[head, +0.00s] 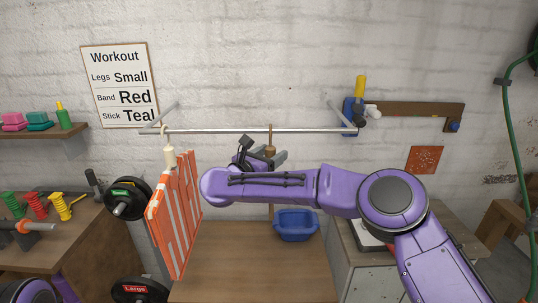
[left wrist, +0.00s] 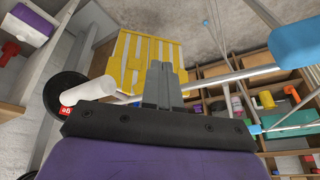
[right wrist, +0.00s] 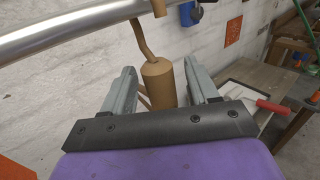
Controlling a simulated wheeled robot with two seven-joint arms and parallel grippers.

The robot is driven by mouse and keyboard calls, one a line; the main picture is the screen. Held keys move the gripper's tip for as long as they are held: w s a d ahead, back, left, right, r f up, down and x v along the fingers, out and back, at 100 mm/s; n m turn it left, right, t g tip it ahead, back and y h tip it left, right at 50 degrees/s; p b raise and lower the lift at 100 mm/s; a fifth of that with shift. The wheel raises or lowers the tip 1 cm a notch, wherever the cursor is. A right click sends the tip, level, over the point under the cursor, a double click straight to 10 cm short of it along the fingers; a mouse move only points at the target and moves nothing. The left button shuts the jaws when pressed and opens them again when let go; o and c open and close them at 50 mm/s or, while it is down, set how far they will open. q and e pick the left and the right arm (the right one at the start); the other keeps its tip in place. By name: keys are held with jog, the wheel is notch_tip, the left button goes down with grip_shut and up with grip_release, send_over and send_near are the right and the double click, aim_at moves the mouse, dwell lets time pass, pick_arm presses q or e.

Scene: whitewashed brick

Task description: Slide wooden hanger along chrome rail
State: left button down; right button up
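The chrome rail (head: 225,131) runs level in front of the brick wall, and it shows close up in the right wrist view (right wrist: 70,30). The wooden hanger (head: 270,152) hangs from it right of the middle. In the right wrist view its brown neck (right wrist: 158,82) stands between my right gripper's fingers (right wrist: 161,92), with a small gap on each side. My right gripper (head: 263,156) is open just below the rail; my forearm hides the hanger's lower part. My left gripper (left wrist: 163,82) has its fingers together, with nothing seen between them.
An orange striped panel (head: 175,215) hangs at the rail's left end under a pale neck (head: 169,156). A blue basin (head: 296,225) stands on the wooden bench (head: 240,275). Weight plates (head: 128,198) are at left. The rail is clear between the panel and the hanger.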

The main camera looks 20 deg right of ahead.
jog(key=c, duration=1)
jog(key=s+d+b, duration=0.1)
jog(key=d+b, duration=0.1)
jog(key=d, duration=0.2)
jog(key=s+d+b, duration=0.1)
jog(key=d+b, duration=0.2)
jog(key=d, duration=0.2)
jog(key=s+d+b, duration=0.2)
jog(key=d, duration=0.3)
jog(key=shift+s+d, duration=0.1)
jog(key=shift+d, duration=0.15)
jog(key=shift+c, duration=0.2)
jog(key=o, duration=1.2)
